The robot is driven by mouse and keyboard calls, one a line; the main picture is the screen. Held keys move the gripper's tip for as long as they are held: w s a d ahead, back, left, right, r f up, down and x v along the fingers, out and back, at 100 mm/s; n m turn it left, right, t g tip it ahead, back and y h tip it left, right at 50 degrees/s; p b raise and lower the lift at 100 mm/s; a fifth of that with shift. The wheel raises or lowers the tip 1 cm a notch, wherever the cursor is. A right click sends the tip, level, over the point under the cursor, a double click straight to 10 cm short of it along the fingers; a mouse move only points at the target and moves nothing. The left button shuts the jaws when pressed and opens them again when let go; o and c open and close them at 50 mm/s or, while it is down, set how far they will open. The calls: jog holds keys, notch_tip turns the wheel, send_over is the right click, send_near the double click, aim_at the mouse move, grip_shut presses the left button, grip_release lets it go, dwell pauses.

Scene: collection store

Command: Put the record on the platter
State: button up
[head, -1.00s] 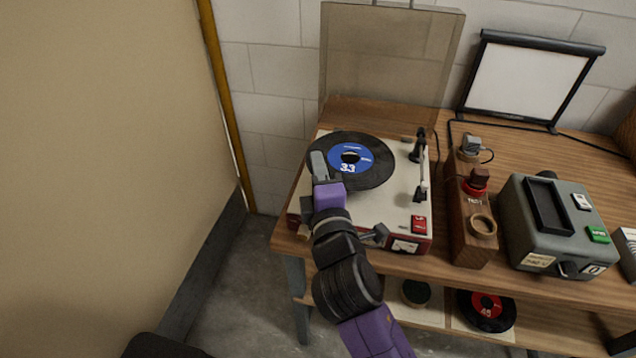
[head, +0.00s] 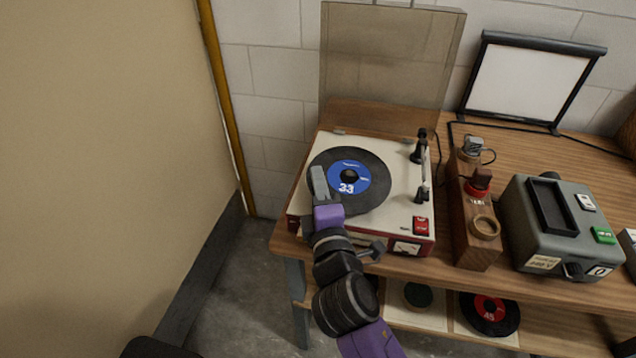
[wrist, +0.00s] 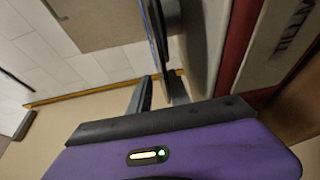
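The black record (head: 372,197) with a blue label marked 33 lies face up over the platter on the turntable (head: 395,219), in the head view. It looks flat, with a dark round hub showing at its centre. It hides the platter almost wholly. My gripper (head: 318,183) is at the record's front left edge, one finger above its rim. In the wrist view my gripper's fingers (wrist: 158,95) stand apart with a gap between them, and the record (wrist: 155,35) shows edge-on just beyond. I see no firm grip on it.
The tonearm (head: 423,165) stands right of the record. The clear lid (head: 390,55) is raised behind. A wooden block (head: 472,235) and a grey-green device (head: 545,225) stand to the right. A red-labelled record (head: 489,312) lies on the shelf below.

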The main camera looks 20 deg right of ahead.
jog(key=shift+r, duration=0.15)
jog(key=shift+r+p, duration=0.3)
jog(key=shift+p, duration=0.05)
jog(key=b+v, duration=0.2)
jog(key=v, duration=1)
jog(key=shift+f, duration=0.15)
